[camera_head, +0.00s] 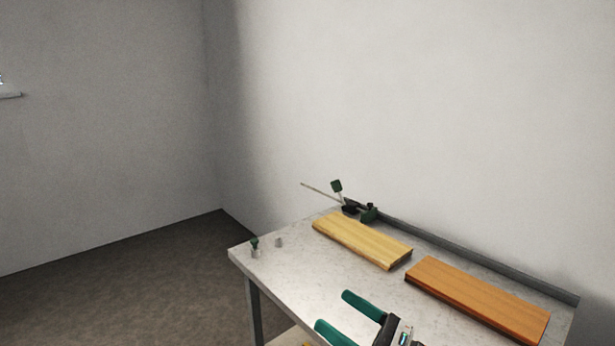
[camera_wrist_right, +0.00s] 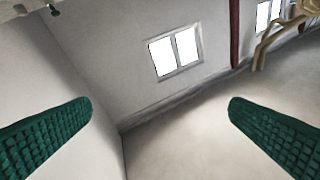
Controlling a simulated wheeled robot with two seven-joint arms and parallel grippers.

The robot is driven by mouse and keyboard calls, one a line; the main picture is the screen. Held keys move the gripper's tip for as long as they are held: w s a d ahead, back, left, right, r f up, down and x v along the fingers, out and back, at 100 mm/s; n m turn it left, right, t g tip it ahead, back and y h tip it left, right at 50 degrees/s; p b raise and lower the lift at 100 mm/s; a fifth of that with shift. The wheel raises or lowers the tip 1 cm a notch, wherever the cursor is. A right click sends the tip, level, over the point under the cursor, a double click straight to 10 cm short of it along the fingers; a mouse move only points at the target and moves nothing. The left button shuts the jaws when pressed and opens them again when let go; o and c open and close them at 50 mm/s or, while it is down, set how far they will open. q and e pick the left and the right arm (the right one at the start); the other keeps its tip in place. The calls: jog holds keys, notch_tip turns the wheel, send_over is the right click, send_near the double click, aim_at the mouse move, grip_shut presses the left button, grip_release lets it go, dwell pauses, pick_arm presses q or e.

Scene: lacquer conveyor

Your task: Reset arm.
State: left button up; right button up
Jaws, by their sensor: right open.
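My right gripper (camera_head: 341,315) shows at the bottom of the head view, above the front part of the table. Its two green fingers are apart with nothing between them. In the right wrist view the same gripper (camera_wrist_right: 160,120) has its ribbed green fingers wide apart at the left and right edges. My left gripper is not in view.
A grey table (camera_head: 300,280) carries a pale yellow board (camera_head: 360,240) and an orange-brown board (camera_head: 478,298). A dark green tool with a thin rod (camera_head: 368,212) lies at the back edge. Small pieces (camera_head: 255,249) stand at the left corner. Floor (camera_head: 130,290) left of the table is clear.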

jog(key=d+f+m+t+h, duration=0.2)
jog(key=d+f+m+h, duration=0.15)
jog(key=m+h, duration=0.45)
jog(key=s+d+f+m+t+h, duration=0.15)
jog(key=d+m+h, duration=0.3)
jog(key=m, duration=0.65)
jog(key=w+d+f+m+t+h, duration=0.1)
jog(key=d+f+m+t+h, duration=0.3)
jog(key=m, duration=0.6)
jog(key=s+d+f+m+g+h, duration=0.3)
jog(key=s+d+f+m+g, duration=0.1)
jog(key=s+f+m+g, duration=0.4)
jog(key=s+a+f+m+g+y, duration=0.1)
jog(key=s+f+m+g, duration=0.1)
jog(key=s+f+g, duration=0.45)
jog(key=s+a+f+m+g+y, duration=0.1)
jog(key=s+f+m, duration=0.2)
jog(key=s, duration=0.6)
notch_tip(320, 180, down, 24)
jog(key=g, duration=0.1)
jog(key=s+d+f+g, duration=0.1)
jog(key=s+d+f, duration=0.2)
jog(key=s+f, duration=1.5)
jog(key=shift+n+g, duration=0.3)
